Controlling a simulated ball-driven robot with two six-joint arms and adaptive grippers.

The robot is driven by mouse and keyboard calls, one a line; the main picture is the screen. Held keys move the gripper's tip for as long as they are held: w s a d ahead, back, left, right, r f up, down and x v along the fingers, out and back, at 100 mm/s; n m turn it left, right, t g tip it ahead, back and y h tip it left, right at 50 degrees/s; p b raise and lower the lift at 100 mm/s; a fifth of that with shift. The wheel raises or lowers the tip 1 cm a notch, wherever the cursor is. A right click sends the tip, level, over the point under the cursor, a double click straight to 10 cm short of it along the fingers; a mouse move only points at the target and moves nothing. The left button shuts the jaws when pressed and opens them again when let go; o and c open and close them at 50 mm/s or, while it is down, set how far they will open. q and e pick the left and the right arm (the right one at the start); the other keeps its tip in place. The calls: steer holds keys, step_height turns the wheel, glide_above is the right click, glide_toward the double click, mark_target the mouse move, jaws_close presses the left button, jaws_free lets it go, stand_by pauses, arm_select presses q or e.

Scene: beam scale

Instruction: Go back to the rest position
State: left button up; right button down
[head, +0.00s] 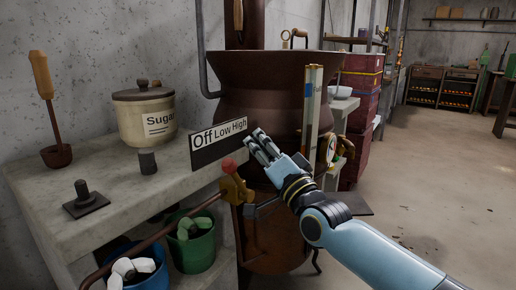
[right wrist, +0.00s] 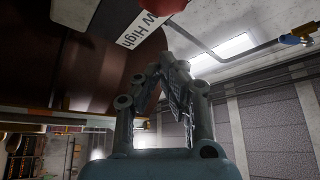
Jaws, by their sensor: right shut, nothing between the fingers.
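My right gripper (head: 262,146) is in the middle of the head view, at the end of my blue arm. It is shut and empty. It is beside the right end of the "Off Low High" sign (head: 218,143), just above and right of a lever with a red knob (head: 229,165). In the right wrist view the gripper's fingers (right wrist: 172,70) are close together, and the red knob (right wrist: 166,6) shows at the top edge. I cannot tell whether the fingers touch the sign or the knob. My left gripper is not in view.
A large copper kettle (head: 260,85) stands behind the gripper. A grey counter (head: 120,190) at left holds a sugar pot (head: 146,115), a wooden-handled ladle (head: 44,85) and dark weights. Blue and green buckets (head: 195,252) stand below it. The floor at right (head: 440,170) is clear.

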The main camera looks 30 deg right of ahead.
steer(key=v, duration=1)
